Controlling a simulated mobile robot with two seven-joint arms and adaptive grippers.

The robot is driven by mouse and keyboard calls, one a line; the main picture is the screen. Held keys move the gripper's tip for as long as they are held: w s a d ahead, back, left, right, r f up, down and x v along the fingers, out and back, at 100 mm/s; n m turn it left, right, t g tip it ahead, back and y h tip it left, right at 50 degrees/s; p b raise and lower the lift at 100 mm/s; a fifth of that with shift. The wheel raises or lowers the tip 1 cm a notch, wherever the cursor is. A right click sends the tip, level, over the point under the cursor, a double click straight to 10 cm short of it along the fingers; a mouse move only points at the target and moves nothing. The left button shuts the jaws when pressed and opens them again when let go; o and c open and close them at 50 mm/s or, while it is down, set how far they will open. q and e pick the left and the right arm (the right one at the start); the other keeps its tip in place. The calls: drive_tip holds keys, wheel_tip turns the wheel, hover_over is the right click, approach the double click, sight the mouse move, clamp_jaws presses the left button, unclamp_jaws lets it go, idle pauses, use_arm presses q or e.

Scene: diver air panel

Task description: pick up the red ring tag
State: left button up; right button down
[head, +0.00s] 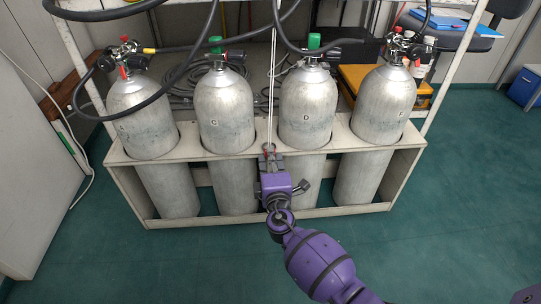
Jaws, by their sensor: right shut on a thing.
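My right gripper (270,155) reaches up from the bottom of the head view to the front rail of the cylinder rack, between cylinders C and D. Its jaws are shut on the red ring tag (268,148), of which only a small bit of red shows at the fingertips. A thin pale cord (272,90) hangs from above down to this spot. The fingers hide most of the tag, so its shape is not clear. My left gripper is not in view.
Several grey cylinders stand in a pale rack (150,160), including cylinder C (224,105) and cylinder D (308,105). Black hoses (185,70) loop above them. A yellow case (360,82) sits behind at right. The green floor (460,190) in front is clear.

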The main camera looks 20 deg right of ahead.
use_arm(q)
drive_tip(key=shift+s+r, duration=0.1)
use_arm(e)
drive_tip(key=shift+r, duration=0.1)
use_arm(q)
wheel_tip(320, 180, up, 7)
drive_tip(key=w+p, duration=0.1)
drive_tip(key=p, duration=0.5)
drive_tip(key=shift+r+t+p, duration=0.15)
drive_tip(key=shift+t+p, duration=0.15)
drive_tip(key=shift+p, duration=0.1)
use_arm(e)
drive_tip(key=s+a+r, duration=0.1)
drive_tip(key=s+r, duration=0.2)
drive_tip(key=s, duration=0.3)
drive_tip(key=s+a+r, duration=0.2)
drive_tip(key=s+r, duration=0.2)
drive_tip(key=s, duration=0.3)
drive_tip(key=shift+s+a+r, duration=0.2)
drive_tip(key=shift+s+a, duration=0.1)
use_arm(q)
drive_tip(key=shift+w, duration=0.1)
